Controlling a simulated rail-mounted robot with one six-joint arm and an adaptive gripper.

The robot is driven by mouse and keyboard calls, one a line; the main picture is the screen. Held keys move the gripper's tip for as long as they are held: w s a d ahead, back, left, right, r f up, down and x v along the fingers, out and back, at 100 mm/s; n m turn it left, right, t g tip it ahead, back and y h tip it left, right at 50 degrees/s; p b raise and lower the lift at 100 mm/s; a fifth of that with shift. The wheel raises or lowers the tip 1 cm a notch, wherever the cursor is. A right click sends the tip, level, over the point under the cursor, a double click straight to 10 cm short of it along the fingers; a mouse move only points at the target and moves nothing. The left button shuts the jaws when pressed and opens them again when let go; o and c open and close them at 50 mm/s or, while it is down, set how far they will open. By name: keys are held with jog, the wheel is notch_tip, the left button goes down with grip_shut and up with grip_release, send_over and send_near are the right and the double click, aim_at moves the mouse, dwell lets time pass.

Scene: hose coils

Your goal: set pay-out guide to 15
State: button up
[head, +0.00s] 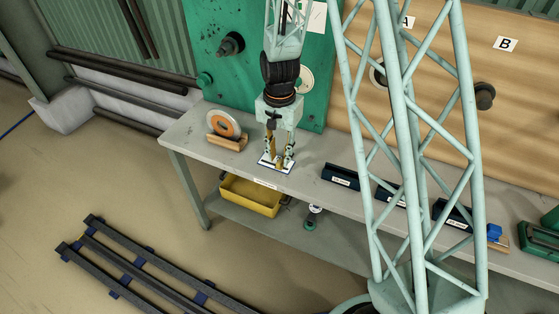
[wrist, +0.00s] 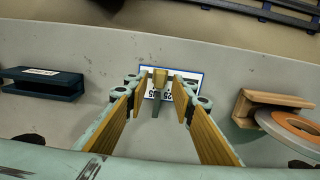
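The scale plate (wrist: 195,77), white with a blue border and dark numbers, lies on the bench top; it also shows in the head view (head: 263,165). A small tan and grey upright piece (wrist: 160,78), which looks like the pay-out guide, stands at the plate. My gripper (wrist: 158,92) points down over the plate, its two tan-padded fingers apart, one on each side of the guide. I cannot tell if either finger touches it. It also shows in the head view (head: 277,160). Some numbers are partly hidden, and the guide's exact reading cannot be told.
An orange and grey disc (head: 222,124) on a wooden stand (head: 227,142) sits left of my gripper in the head view. Dark blue holders (head: 341,177) stand to the right on the bench. A green panel (head: 215,55) rises behind. A yellow bin (head: 252,196) is on the lower shelf.

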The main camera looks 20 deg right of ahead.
jog(key=shift+f, duration=1.05)
grip_shut()
